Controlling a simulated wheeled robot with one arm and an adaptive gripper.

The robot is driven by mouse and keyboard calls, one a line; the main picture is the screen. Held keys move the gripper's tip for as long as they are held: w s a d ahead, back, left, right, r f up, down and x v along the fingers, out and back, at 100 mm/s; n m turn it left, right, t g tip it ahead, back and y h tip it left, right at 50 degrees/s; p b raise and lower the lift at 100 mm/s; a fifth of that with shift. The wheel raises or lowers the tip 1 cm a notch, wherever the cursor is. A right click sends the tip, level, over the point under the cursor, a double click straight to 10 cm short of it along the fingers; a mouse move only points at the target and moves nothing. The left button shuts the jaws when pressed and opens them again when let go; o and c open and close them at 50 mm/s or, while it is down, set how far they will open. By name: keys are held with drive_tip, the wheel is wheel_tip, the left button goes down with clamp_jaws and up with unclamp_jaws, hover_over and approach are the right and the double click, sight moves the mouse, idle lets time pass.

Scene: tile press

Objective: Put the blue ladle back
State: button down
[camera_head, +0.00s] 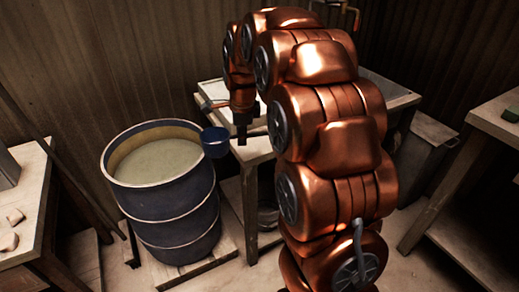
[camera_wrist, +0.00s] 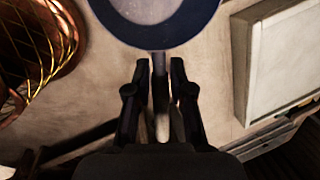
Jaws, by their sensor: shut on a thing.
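The blue ladle's round cup (camera_head: 215,142) shows in the head view, just right of and above the drum's right rim. In the wrist view its blue rim (camera_wrist: 201,22) fills the top middle, and its handle (camera_wrist: 161,126) runs down between my fingers. My gripper (camera_wrist: 160,80) is shut on the handle. In the head view my gripper (camera_head: 241,132) is above the small wooden table. Much of the handle is hidden there by the gripper and my copper arm. The blue drum (camera_head: 165,213) holds pale liquid (camera_head: 158,160).
The small wooden table (camera_head: 250,151) stands right of the drum, with pale slab-like items at its back. In the wrist view, a framed pale slab (camera_wrist: 285,58) lies at right. Benches stand at the left (camera_head: 30,190) and right (camera_head: 495,122). A dark pole leans at far left.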

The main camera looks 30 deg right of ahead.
drive_tip(key=shift+d, duration=0.4)
drive_tip(key=d, duration=0.5)
drive_tip(key=w+d+f, duration=0.1)
drive_tip(key=d, duration=0.9)
drive_tip(key=shift+w+d+f, duration=0.15)
drive_tip(key=shift+w+f, duration=0.1)
drive_tip(key=shift+w, duration=0.05)
drive_tip(key=shift+s+x, duration=0.15)
drive_tip(key=shift+x, duration=0.7)
drive_tip(key=shift+s+x, duration=0.2)
drive_tip(key=shift+x, duration=0.6)
drive_tip(key=shift+f, duration=0.2)
drive_tip(key=c, duration=1)
unclamp_jaws()
drive_tip(key=v, duration=1.2)
drive_tip(key=shift+r, duration=0.15)
drive_tip(key=shift+a, duration=0.3)
